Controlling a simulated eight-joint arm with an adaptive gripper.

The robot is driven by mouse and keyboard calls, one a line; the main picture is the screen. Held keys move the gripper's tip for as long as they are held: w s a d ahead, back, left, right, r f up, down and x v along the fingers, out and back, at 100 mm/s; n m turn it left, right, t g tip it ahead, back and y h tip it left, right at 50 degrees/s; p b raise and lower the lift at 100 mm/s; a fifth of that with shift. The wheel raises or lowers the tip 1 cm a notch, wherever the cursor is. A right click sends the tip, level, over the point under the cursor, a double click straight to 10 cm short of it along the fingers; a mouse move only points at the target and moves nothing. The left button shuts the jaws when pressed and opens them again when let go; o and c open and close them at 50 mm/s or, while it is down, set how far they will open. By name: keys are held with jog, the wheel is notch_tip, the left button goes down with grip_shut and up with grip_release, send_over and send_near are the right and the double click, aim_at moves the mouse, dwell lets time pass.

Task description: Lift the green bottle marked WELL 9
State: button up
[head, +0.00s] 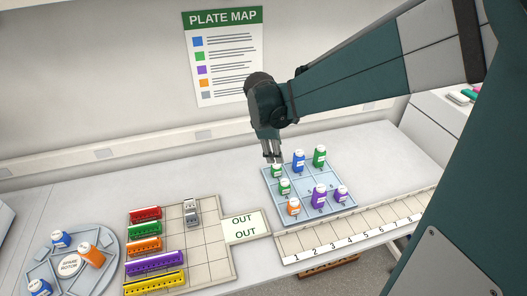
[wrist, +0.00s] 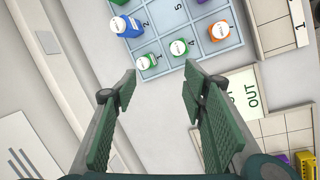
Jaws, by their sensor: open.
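Three green bottles with white caps stand in the blue numbered tray (head: 311,183): one at the near-left back corner (head: 277,171), one just in front of it (head: 284,187), one at the back right (head: 319,157). Their label text is too small to read, so I cannot tell which is marked WELL 9. My gripper (head: 273,159) is open and empty, just above and behind the back-left green bottle. In the wrist view my gripper (wrist: 160,82) has its fingers spread, with that bottle (wrist: 148,63) and the second green one (wrist: 180,48) beyond the fingertips.
The tray also holds a blue bottle (head: 298,160), an orange bottle (head: 293,206) and two purple ones (head: 320,197). An OUT card (head: 245,228) and a beige rack with coloured strips (head: 215,257) lie left. A round turntable (head: 104,274) stands further left. A numbered strip (head: 345,233) runs in front.

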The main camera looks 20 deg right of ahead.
aim_at(275, 165)
jog(key=w+f+n, duration=0.1)
jog(key=w+f, duration=0.2)
jog(key=f, duration=0.1)
jog(key=w+f+n+g+h, duration=0.1)
jog(key=w+f+n, duration=0.1)
jog(key=w+f, duration=0.1)
jog(key=w+d+f+n+g, duration=0.1)
jog(key=w+f+n, duration=0.1)
jog(key=f, duration=0.3)
jog(key=shift+w+d+f+h, duration=0.1)
jog(key=shift+w+f+h, duration=0.1)
jog(key=shift+w, duration=0.2)
jog(key=shift+w+f+h, duration=0.1)
jog(key=shift+w+h, duration=0.1)
jog(key=shift+w, duration=0.2)
jog(key=shift+x, duration=1.3)
jog(key=shift+p+x, duration=0.4)
jog(key=shift+x, duration=2.2)
jog(key=shift+s, duration=0.1)
jog(key=shift+c, duration=0.7)
